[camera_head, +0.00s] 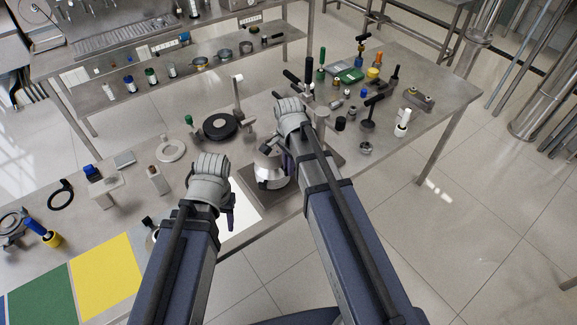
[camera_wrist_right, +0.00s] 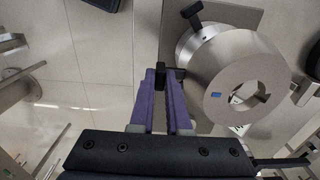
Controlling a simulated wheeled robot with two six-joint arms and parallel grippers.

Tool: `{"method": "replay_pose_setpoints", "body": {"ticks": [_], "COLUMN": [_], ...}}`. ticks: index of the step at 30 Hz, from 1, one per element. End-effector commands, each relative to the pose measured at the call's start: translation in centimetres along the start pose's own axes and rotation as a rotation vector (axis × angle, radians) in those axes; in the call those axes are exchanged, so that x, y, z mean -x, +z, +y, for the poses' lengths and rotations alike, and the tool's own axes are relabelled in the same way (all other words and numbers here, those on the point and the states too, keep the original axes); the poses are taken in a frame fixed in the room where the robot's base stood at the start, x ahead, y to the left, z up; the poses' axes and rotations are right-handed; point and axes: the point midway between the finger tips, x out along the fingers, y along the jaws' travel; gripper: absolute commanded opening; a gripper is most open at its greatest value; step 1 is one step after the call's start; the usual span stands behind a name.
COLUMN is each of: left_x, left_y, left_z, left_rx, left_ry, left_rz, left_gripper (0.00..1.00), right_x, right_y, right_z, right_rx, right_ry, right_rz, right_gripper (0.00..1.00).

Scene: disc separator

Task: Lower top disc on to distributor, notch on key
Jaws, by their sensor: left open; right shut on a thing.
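A steel cone-shaped piece with a round central opening and a small blue mark, apparently the top disc (camera_wrist_right: 262,62), fills the upper right of the right wrist view. The steel assembly (camera_head: 270,172) stands on a base plate at the table's front edge. My right gripper (camera_wrist_right: 166,74) is shut at the left side of the steel piece, with a black tab or handle (camera_wrist_right: 181,73) at its fingertips. In the head view my right gripper (camera_head: 288,162) is partly hidden by its wrist. My left gripper (camera_head: 231,218) is open, left of the assembly. Notch, key and distributor cannot be made out.
A black round part (camera_head: 220,126) and a white ring (camera_head: 171,150) lie behind on the table. A post (camera_head: 238,97) stands behind the assembly. Several tools and bottles crowd the right side. Yellow and green mats (camera_head: 105,275) cover the front left.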

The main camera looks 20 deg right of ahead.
Motion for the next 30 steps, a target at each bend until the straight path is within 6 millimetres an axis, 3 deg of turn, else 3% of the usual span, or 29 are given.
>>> {"method": "replay_pose_setpoints", "body": {"ticks": [5,18,30], "left_x": [-0.3,-4.2,-4.1], "left_y": [0.0,-0.2,-0.2], "left_z": [0.0,0.4,0.4], "left_rx": [0.0,0.0,0.0], "left_ry": [0.0,0.0,0.0], "left_rz": [0.0,0.0,0.0], "left_gripper": [0.5,0.5,0.5], "right_x": [-0.3,-4.2,-4.2], "right_y": [0.0,0.0,0.0], "right_z": [0.0,0.0,0.0], "right_rx": [0.0,0.0,0.0], "right_ry": [-0.001,-0.001,-0.001], "right_rz": [0.0,0.0,0.0], "right_gripper": [0.0,0.0,0.0]}}
